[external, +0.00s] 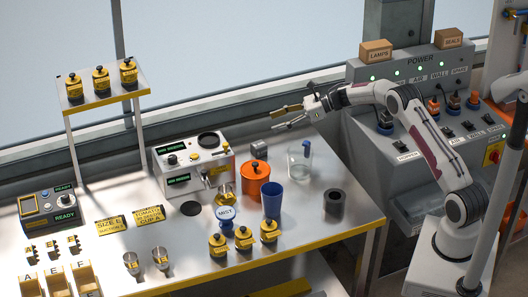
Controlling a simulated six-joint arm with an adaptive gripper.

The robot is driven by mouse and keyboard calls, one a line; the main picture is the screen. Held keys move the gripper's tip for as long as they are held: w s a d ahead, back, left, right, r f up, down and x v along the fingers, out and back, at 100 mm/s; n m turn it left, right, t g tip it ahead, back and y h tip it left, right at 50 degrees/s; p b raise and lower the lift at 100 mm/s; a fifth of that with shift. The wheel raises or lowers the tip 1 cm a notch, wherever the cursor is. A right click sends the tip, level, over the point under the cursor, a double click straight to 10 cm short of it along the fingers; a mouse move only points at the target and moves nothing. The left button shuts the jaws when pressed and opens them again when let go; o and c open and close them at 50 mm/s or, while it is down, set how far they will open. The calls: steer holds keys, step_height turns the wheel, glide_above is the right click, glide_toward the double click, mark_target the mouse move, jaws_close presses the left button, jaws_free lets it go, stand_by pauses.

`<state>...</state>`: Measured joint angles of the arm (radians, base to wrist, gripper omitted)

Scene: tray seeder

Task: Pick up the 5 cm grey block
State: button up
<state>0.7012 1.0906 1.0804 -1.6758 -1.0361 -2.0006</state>
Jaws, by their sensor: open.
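A small grey block (259,150) stands on the metal table behind the orange lidded pot. Its lower part is partly hidden by the pot's lid. My gripper (277,119) is open and empty, reaching in from the right. Its fingers point left, and in the picture they are above and slightly right of the block, apart from it.
The orange pot (257,178), a clear beaker (299,165), a blue cup (271,202) and a dark grey cylinder (334,203) stand near the block. A white machine (194,160) stands to its left. A window ledge runs behind.

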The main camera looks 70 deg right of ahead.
steer(key=n+y, duration=0.1)
steer(key=n, duration=0.1)
glide_toward(260, 144)
steer(key=shift+w+d+r+g, duration=0.25)
steer(key=shift+w+r+g, duration=0.15)
steer(key=shift+w+r, duration=0.1)
steer(key=shift+x, duration=1.3)
steer(key=shift+f, duration=0.1)
steer(key=x, duration=0.3)
steer(key=shift+a+f, duration=0.2)
steer(key=shift+f, duration=0.05)
steer(key=shift+x, duration=0.9)
steer(key=shift+c, duration=0.3)
